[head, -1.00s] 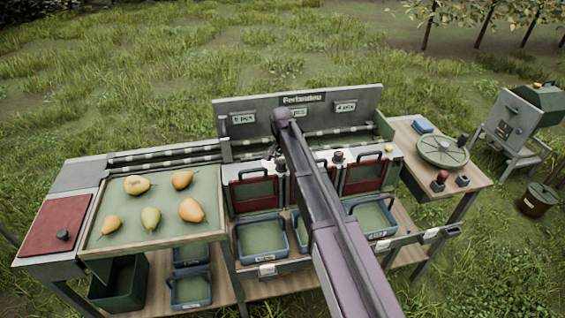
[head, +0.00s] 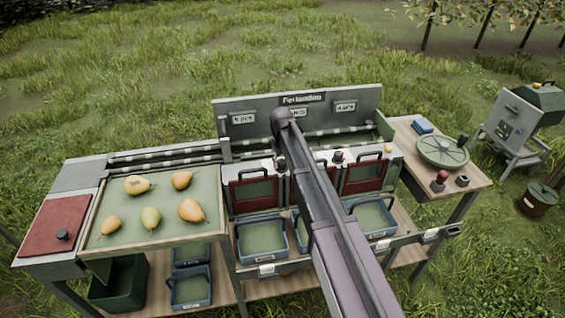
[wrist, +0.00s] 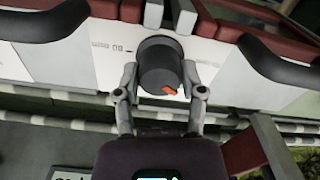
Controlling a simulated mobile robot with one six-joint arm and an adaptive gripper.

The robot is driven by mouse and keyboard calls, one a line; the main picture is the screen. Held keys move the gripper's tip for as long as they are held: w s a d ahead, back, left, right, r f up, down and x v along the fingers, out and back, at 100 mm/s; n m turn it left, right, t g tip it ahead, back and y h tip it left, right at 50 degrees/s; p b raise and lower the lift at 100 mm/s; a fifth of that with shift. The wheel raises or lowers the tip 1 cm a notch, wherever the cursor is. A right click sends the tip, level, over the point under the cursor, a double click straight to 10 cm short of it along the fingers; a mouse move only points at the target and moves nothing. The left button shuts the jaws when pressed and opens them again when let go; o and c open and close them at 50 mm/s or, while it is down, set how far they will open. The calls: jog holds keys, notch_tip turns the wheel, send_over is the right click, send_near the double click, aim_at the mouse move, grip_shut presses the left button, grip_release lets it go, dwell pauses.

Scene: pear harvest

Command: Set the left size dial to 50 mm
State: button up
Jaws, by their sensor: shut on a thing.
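In the wrist view, a dark grey round dial (wrist: 160,66) stands on the white panel (wrist: 108,48), with an orange pointer mark on its near lower right edge. Small print on the panel lies left of the dial, too blurred to read. My gripper (wrist: 160,76) has one finger on each side of the dial and is shut on it. In the head view my own arm covers most of this dial, so its setting cannot be read there.
Red-framed gates with dark handles (head: 254,190) flank the dial. A second dark knob (head: 338,157) stands right of my arm. Blue bins (head: 262,236) sit below. Several pears (head: 191,210) lie on the green tray (head: 130,228) at left.

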jog(key=n, duration=0.6)
dwell(0.5)
jog(key=o, duration=1.1)
jog(key=shift+o, duration=0.2)
